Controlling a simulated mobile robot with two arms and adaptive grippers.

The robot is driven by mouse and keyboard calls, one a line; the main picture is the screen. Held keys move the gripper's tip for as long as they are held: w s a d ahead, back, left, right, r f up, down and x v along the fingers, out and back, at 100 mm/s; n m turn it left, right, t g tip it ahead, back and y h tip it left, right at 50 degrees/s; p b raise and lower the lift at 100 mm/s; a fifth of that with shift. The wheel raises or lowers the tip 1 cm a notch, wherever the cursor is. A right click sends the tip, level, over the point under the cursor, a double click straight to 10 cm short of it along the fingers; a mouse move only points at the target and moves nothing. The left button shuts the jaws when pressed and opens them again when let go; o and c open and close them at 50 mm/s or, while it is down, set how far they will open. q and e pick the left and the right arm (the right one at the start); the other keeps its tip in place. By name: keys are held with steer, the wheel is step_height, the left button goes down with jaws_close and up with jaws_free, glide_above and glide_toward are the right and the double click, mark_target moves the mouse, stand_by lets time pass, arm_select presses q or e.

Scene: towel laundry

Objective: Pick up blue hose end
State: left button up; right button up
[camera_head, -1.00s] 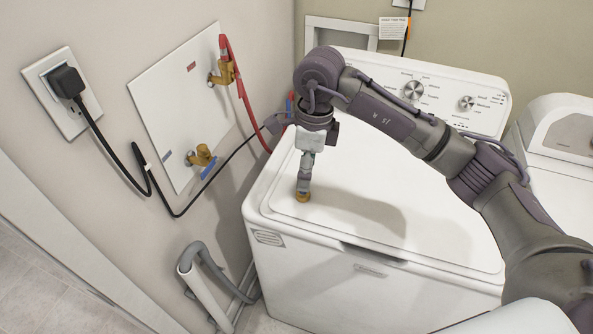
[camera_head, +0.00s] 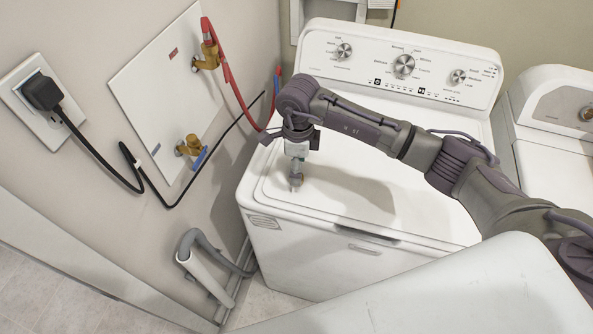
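My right arm comes in from the right over the washer (camera_head: 400,255). My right gripper (camera_head: 296,183) points down above the front left part of the lid, in front of the blue piece and apart from it. Its fingers are small and close together, and I cannot tell whether they are open. My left gripper is out of view.
A red hose (camera_head: 230,75) runs from the upper brass valve (camera_head: 206,58) down behind the washer. The lower brass valve (camera_head: 188,146) has a blue handle. A black cord (camera_head: 100,160) hangs along the wall. A grey drain hose (camera_head: 190,240) stands left of the washer.

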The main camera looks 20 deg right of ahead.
step_height(320, 180, down, 2)
steer(key=shift+a+f+p, duration=0.1)
steer(key=shift+p, duration=0.25)
steer(key=shift+f, duration=0.4)
steer(key=c, duration=0.6)
steer(key=shift+w, duration=0.1)
steer(key=c, duration=0.6)
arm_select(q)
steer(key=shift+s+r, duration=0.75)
arm_select(e)
steer(key=shift+c, duration=0.2)
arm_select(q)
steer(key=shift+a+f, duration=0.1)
arm_select(e)
steer(key=shift+r, duration=0.15)
